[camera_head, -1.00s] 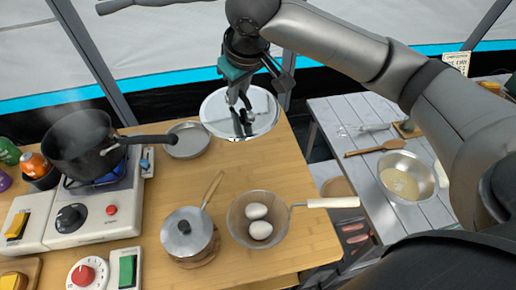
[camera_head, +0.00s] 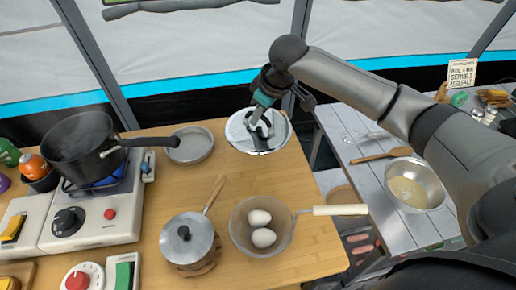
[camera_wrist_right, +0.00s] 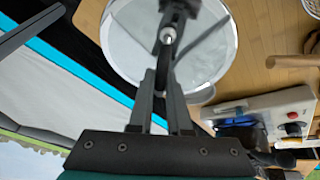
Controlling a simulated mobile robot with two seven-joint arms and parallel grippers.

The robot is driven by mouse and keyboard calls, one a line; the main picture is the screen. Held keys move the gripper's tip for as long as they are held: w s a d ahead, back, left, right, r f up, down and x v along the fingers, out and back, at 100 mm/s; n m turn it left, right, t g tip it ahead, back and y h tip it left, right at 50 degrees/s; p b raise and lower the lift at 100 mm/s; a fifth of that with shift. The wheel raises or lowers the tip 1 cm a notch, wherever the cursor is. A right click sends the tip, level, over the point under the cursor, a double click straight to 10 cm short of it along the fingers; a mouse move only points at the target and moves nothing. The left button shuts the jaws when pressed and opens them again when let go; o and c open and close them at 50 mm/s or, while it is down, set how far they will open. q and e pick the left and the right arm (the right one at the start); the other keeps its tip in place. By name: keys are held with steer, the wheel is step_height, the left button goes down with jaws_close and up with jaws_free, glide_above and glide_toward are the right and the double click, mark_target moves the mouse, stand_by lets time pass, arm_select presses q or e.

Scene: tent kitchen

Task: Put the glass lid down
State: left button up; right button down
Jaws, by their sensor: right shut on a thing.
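The glass lid (camera_head: 278,138) is a round clear disc with a metal rim. In the head view it is at the back right corner of the wooden table, right of the shallow metal pan. My right gripper (camera_head: 261,117) is above it, shut on its knob. In the right wrist view the lid (camera_wrist_right: 218,55) lies beyond the fingers, and the gripper (camera_wrist_right: 168,60) closes on the knob at its middle. I cannot tell whether the lid's rim touches the table. My left gripper is not in view.
A shallow pan (camera_head: 190,146) stands left of the lid. A steaming dark pot (camera_head: 78,150) is on the stove. A lidded saucepan (camera_head: 188,243) and a strainer with two eggs (camera_head: 260,226) are nearer. Bare wood (camera_head: 235,180) lies in between. A grey side table (camera_head: 345,150) is at right.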

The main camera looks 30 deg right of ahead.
mark_target(266, 132)
step_height(266, 132, down, 11)
steer(key=shift+r+b, duration=0.15)
steer(key=shift+b, duration=1.1)
steer(key=c, duration=0.9)
jaws_free()
steer(key=shift+o, duration=0.2)
steer(key=p+v, duration=0.3)
steer(key=v, duration=0.9)
steer(key=shift+p, duration=0.3)
